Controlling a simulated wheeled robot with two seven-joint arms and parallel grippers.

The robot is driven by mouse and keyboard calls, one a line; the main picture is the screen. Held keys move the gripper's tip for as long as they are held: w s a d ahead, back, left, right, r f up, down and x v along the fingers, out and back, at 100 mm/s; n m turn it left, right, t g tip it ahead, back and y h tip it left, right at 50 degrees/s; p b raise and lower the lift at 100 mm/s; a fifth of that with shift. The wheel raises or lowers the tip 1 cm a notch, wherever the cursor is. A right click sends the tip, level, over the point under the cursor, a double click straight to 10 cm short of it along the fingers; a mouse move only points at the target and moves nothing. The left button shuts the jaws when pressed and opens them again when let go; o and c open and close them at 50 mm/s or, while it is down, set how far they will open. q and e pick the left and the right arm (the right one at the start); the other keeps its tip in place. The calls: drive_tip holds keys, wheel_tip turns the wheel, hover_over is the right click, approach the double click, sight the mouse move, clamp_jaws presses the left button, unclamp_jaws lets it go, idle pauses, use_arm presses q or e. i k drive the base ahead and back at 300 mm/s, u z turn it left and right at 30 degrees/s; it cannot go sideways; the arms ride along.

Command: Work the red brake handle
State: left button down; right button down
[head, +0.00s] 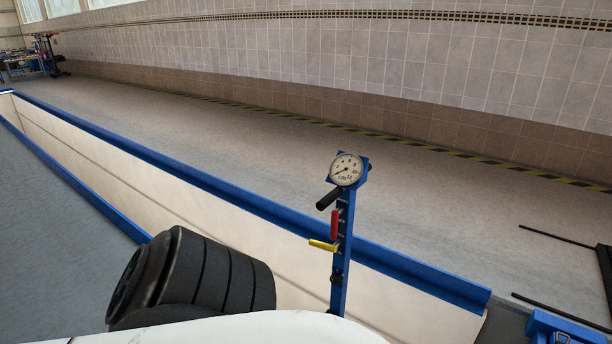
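The red brake handle (334,224) is a short upright red grip on the left side of a blue post (343,250). A yellow lever (323,246) sticks out to the left just below it. A black grip (328,199) slants out above it. A round white dial gauge (346,169) tops the post. The foot of the post is hidden behind a white rounded surface at the bottom edge. Neither of my grippers is in view, and nothing touches the handle.
A long pit with blue edge rails (220,191) runs behind the post. A ribbed black cylindrical thing (205,275) stands left of the post. Dark bars (555,237) and a blue metal part (567,328) are at the right. The grey floor (280,150) beyond the pit is clear.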

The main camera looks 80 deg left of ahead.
sight(335, 213)
drive_tip(key=u, duration=2.15)
drive_tip(key=k, duration=0.35)
drive_tip(key=z, duration=0.6)
drive_tip(key=i, duration=1.25)
drive_tip(key=z, duration=0.05)
